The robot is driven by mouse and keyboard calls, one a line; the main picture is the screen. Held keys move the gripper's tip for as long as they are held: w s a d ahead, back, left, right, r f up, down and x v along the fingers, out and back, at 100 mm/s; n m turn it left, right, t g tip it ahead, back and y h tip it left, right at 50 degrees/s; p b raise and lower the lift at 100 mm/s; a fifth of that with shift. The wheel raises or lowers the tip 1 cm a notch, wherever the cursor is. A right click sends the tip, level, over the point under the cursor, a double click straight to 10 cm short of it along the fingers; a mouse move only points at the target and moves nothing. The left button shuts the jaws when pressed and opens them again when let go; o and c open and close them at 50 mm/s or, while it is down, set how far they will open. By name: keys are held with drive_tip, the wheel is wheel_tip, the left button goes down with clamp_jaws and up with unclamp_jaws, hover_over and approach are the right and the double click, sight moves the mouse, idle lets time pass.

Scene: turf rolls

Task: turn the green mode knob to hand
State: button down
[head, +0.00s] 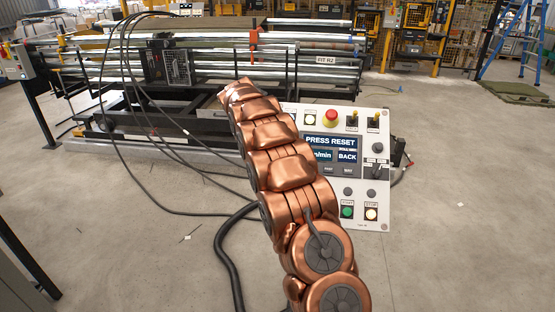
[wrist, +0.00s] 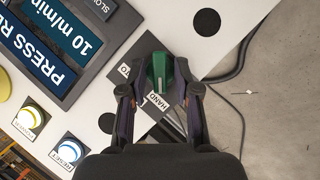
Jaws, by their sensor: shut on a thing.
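The green mode knob (wrist: 159,68) shows in the wrist view on a dark label plate (wrist: 151,112) of the white control panel (head: 379,222). My gripper (wrist: 157,78) has one finger on each side of the knob and is shut on it. A HAND label (wrist: 159,101) lies beside the knob, below it in the picture. Another label (wrist: 124,70), partly covered by the left finger, ends in "TO". The knob's pointing direction is hard to read. In the head view my copper arm hides the knob and my gripper.
The panel has a screen (head: 320,155), a red mushroom button (head: 331,117), a green button (head: 347,211) and black selector switches (head: 375,174). A roller machine (head: 300,67) with hanging cables stands behind. Concrete floor (head: 460,180) is open to the right.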

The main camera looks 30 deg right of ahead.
drive_tip(key=shift+f, duration=0.25)
drive_tip(key=c, duration=1.2)
unclamp_jaws()
drive_tip(key=shift+o, duration=0.2)
drive_tip(key=shift+r, duration=0.1)
drive_tip(key=v, duration=1.2)
drive_tip(key=shift+w, duration=0.1)
